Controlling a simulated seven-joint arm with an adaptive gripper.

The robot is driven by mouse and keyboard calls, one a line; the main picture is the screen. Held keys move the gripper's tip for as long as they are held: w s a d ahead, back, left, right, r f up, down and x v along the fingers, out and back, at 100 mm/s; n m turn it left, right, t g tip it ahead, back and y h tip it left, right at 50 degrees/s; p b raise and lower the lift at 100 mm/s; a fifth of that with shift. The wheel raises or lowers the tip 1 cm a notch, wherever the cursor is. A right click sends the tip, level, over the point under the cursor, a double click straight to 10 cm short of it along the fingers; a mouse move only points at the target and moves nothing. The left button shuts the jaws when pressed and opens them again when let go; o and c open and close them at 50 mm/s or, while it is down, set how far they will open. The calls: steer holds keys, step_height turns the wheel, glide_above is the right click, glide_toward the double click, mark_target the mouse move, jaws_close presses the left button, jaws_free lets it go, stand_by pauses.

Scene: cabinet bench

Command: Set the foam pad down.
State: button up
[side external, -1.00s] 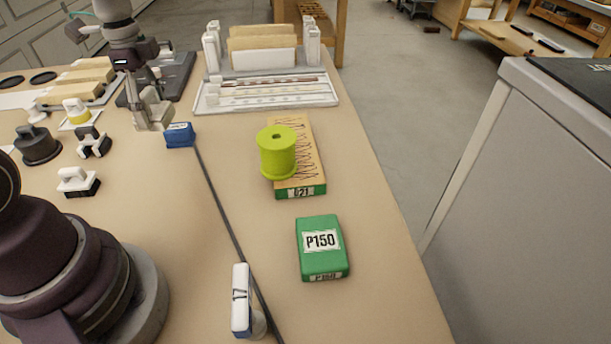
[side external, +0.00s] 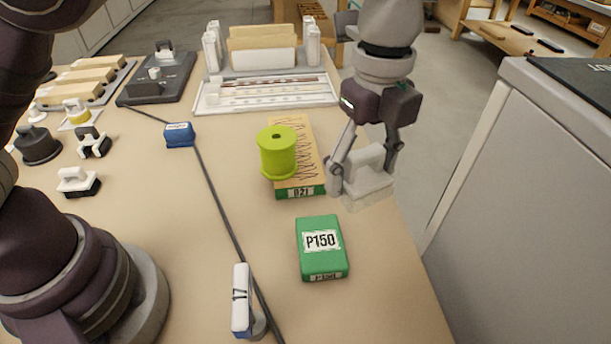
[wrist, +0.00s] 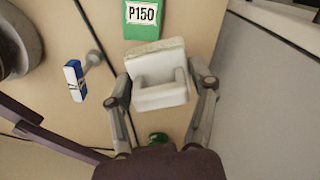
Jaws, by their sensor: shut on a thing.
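The foam pad (side external: 368,194) is a pale block with a white handle on top. My gripper (side external: 362,170) is shut on its handle, with one finger on either side. The pad is at the right edge of the bench, right of the wooden block with the green end and beyond the green P150 block. It looks roughly level; I cannot tell whether its underside touches the bench. In the wrist view the pad (wrist: 160,90) sits between my two fingers (wrist: 162,85), below the P150 block in the picture.
The green P150 block (side external: 322,245) and a lime spool (side external: 278,155) on the wooden block (side external: 312,150) are close by. A blue block (side external: 179,135) and a white-and-blue block (side external: 241,298) lie along a dark strip. The bench's right edge drops to the floor.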

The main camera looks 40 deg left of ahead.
steer(key=s+d+m, duration=0.4)
steer(key=s+d, duration=0.5)
steer(key=d, duration=0.1)
step_height(320, 180, down, 16)
steer(key=shift+s+d+r, duration=0.1)
steer(key=shift+d+r, duration=0.05)
steer(key=shift+r, duration=0.1)
steer(key=shift+f, duration=0.1)
steer(key=o, duration=1)
